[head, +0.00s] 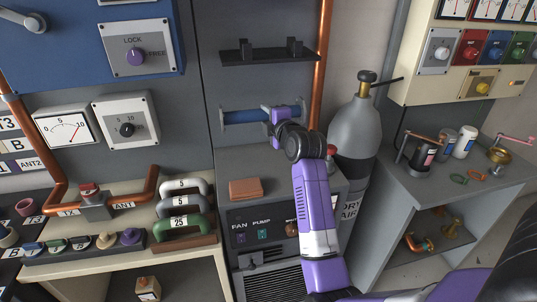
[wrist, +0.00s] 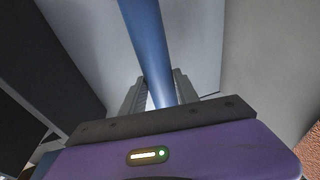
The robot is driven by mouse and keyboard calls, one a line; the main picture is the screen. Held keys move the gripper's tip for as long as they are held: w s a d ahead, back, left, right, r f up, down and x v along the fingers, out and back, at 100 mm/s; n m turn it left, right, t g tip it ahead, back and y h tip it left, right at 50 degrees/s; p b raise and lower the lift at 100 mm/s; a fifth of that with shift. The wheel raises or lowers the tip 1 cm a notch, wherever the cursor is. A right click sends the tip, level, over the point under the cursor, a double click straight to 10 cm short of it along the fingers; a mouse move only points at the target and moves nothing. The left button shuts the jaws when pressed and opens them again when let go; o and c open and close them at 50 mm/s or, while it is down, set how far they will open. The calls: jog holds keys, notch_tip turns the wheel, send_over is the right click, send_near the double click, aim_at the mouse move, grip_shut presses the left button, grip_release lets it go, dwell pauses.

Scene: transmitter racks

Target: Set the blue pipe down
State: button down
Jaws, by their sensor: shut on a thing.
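The blue pipe (head: 243,117) lies level across the picture in the head view, in front of the grey rack wall and below a dark bracket shelf. My gripper (head: 272,114) is shut on it toward its right end. In the wrist view the blue pipe (wrist: 148,45) runs up from between the two grey fingers of my gripper (wrist: 158,92) to the top edge. The pipe seems to be above the grey cabinet top; whether anything else touches it I cannot tell.
The dark shelf (head: 268,57) has two upright holders and no pipe on it. A brown block (head: 245,189) lies on the grey cabinet top (head: 290,158). A copper pipe (head: 322,60) and a grey gas cylinder (head: 356,130) stand close on the right.

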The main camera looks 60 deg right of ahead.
notch_tip(320, 180, down, 14)
jog(key=shift+r+p, duration=0.25)
jog(key=shift+p, duration=0.2)
jog(key=shift+f, duration=0.15)
jog(key=c, duration=0.9)
grip_release()
jog(key=shift+f, duration=0.1)
jog(key=b+v, duration=0.1)
jog(key=v, duration=1)
jog(key=shift+s+a, duration=0.25)
jog(key=shift+a, duration=0.05)
jog(key=shift+s+r, duration=0.1)
jog(key=shift+r, duration=0.1)
